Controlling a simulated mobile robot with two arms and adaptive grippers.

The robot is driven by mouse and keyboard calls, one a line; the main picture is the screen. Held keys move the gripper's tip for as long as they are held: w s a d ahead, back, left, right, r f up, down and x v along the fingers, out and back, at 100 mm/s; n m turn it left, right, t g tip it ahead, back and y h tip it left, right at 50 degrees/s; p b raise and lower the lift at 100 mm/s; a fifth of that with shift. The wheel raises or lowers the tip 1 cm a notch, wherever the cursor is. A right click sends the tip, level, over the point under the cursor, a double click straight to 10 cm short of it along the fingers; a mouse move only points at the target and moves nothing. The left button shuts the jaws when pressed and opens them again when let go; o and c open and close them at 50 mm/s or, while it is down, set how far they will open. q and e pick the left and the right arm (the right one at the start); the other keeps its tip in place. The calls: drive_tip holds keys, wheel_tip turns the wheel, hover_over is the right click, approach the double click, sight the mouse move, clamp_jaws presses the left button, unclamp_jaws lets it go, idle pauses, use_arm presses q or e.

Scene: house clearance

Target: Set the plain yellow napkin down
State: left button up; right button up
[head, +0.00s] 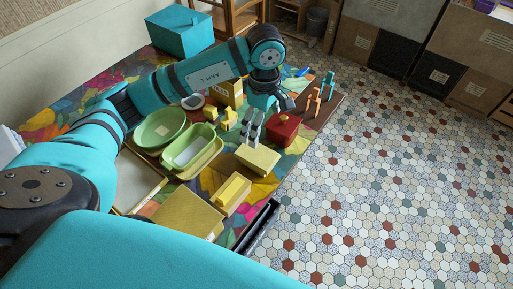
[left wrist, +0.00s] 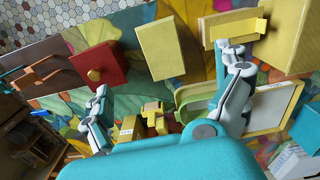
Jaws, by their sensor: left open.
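The plain yellow napkin (head: 257,159), a flat folded block, appears to lie on the colourful cloth, left of the floor and in front of the red box. In the left wrist view the napkin (left wrist: 160,50) shows between and beyond my spread fingertips. My left gripper (head: 252,128) is open and empty, just behind the napkin in the head view, with its fingers pointing down towards it. I see no finger closed on it. Whether a fingertip touches it is not clear. My right gripper is not in view.
A red box with a knob (head: 283,129) stands close to the gripper. A yellow block with a raised strip (head: 230,194), a larger yellow piece (head: 187,214), green dishes (head: 161,128) and small yellow pieces crowd the cloth. The tiled floor (head: 400,180) at right is clear.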

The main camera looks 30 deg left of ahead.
use_arm(q)
drive_tip(key=p, duration=0.1)
hover_over(263, 156)
wheel_tip(263, 156, down, 6)
drive_tip(key=shift+s+a+r, duration=0.1)
drive_tip(key=shift+a, duration=0.05)
wheel_tip(263, 156, down, 3)
drive_tip(key=shift+r+p, duration=0.1)
drive_tip(key=shift+p, duration=0.3)
wheel_tip(263, 156, down, 4)
drive_tip(key=shift+r+p, duration=0.1)
drive_tip(key=shift+p, duration=0.65)
drive_tip(key=shift+f, duration=0.55)
drive_tip(key=c, duration=1.1)
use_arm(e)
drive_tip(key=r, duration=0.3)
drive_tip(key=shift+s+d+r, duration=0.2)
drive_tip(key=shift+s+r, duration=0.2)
